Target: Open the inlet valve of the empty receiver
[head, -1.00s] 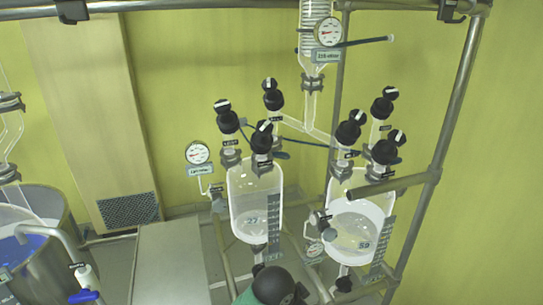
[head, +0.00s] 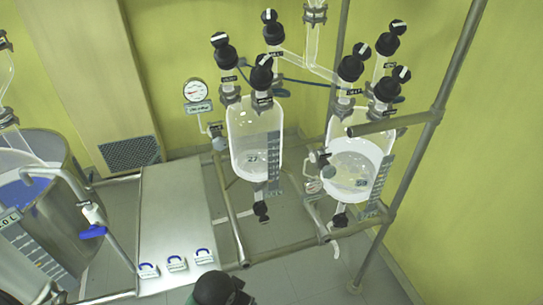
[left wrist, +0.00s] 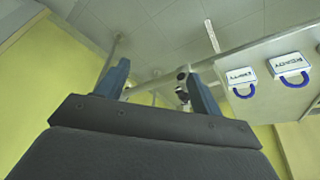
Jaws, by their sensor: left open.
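Two glass receivers hang on a pipe frame in the head view. The left receiver (head: 255,140) is marked 27; the right receiver (head: 352,168) is marked 59 or similar and shows a whitish pool with a clear surface line. Whether the left one holds liquid is hard to tell. Black valve knobs with white marks stand above each, such as the left receiver's front knob (head: 262,77) and the right receiver's left knob (head: 351,68). Their labels are too small to read. My left gripper (left wrist: 157,82) is open in the left wrist view, with nothing visibly held. My right gripper is not visible.
A pale bench (head: 165,215) carries several tags with blue handles; one reads EMPTY (left wrist: 241,77). A steel vessel (head: 55,215) with blue contents stands at left. A pressure gauge (head: 194,90) sits beside the left receiver. Frame posts (head: 425,140) stand at right.

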